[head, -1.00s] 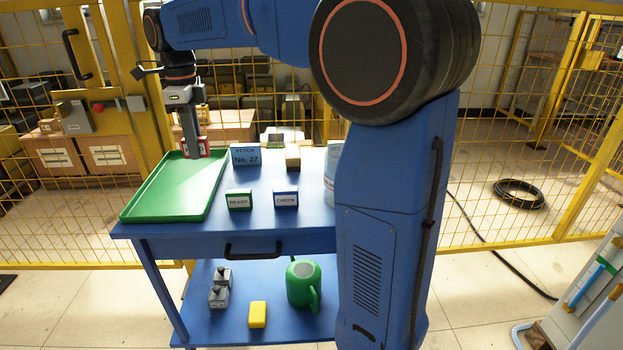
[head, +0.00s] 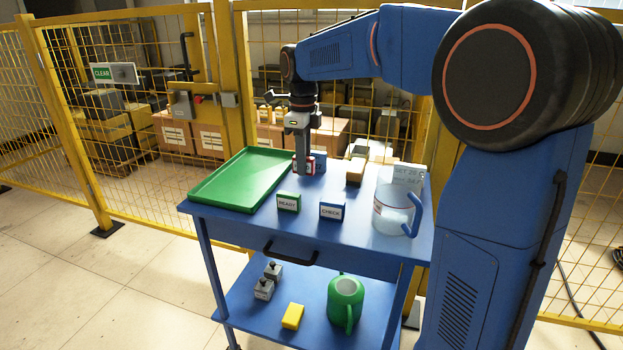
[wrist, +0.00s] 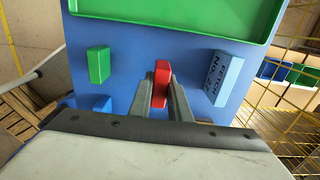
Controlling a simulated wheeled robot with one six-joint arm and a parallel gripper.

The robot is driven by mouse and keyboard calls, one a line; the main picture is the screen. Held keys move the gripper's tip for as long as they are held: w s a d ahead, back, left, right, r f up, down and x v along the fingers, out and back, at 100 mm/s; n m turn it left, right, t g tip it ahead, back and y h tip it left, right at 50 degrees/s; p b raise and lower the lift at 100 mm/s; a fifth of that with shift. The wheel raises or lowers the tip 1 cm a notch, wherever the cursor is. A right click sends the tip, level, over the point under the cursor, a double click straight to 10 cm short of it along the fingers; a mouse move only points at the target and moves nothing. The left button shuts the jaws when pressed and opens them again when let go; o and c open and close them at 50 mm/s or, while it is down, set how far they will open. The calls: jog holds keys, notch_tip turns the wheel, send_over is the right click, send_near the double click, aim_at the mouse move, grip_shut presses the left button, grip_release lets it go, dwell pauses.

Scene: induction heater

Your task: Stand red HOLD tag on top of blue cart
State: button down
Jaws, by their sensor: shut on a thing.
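The red HOLD tag (head: 297,163) is a small red block with a pale face, partly hidden by my gripper in the head view. My gripper (head: 304,170) is shut on the red tag (wrist: 161,82), which sits upright between the two fingers in the wrist view. The blue cart (head: 350,192) has a flat blue top, and the tag is over it, just right of the green tray. I cannot tell whether the tag's bottom touches the cart top.
The green tray (head: 213,192) covers the cart's left part. A blue FETCH tag (wrist: 225,79) stands close behind my gripper. A green READY tag (head: 288,202), a blue CHECK tag (head: 332,210) and a pitcher (head: 393,212) stand nearer the front and right. Yellow mesh fencing is behind.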

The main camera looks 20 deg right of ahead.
aim_at(304, 188)
jog(key=shift+f, duration=2.25)
jog(key=shift+f, duration=0.1)
jog(key=c, duration=1.7)
grip_release()
jog(key=shift+o, duration=0.2)
notch_tip(304, 188, up, 12)
jog(key=shift+r, duration=0.15)
jog(key=shift+s, duration=0.1)
